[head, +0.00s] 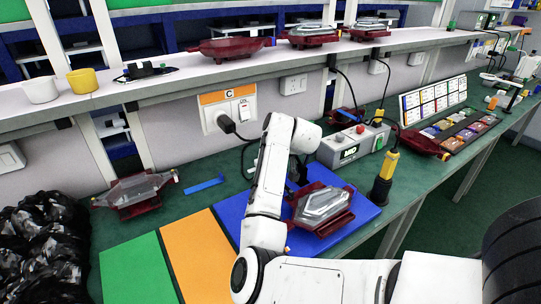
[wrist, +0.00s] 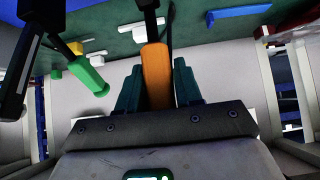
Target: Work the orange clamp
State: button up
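In the wrist view, the orange clamp (wrist: 156,75) shows as an orange handle on a dark rod that comes in from the top. My gripper (wrist: 159,68) has one dark teal finger on each side of the handle. No clear gap shows between the fingers and the handle, so it looks shut on it. In the head view, my white arm bends down over the blue mat (head: 355,215), and its links hide the gripper and the orange handle.
A green handle (wrist: 90,78) and a black one (wrist: 18,80) stand left of my gripper in the wrist view. A red fixture with a clear lamp (head: 322,208) sits on the blue mat. A grey control box (head: 352,147) stands behind it, beside a yellow-and-black tool (head: 385,175).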

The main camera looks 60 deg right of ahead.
jog(key=o, duration=0.3)
jog(key=v, duration=1)
jog(key=shift+s+a+r, duration=0.2)
jog(key=shift+r, duration=0.1)
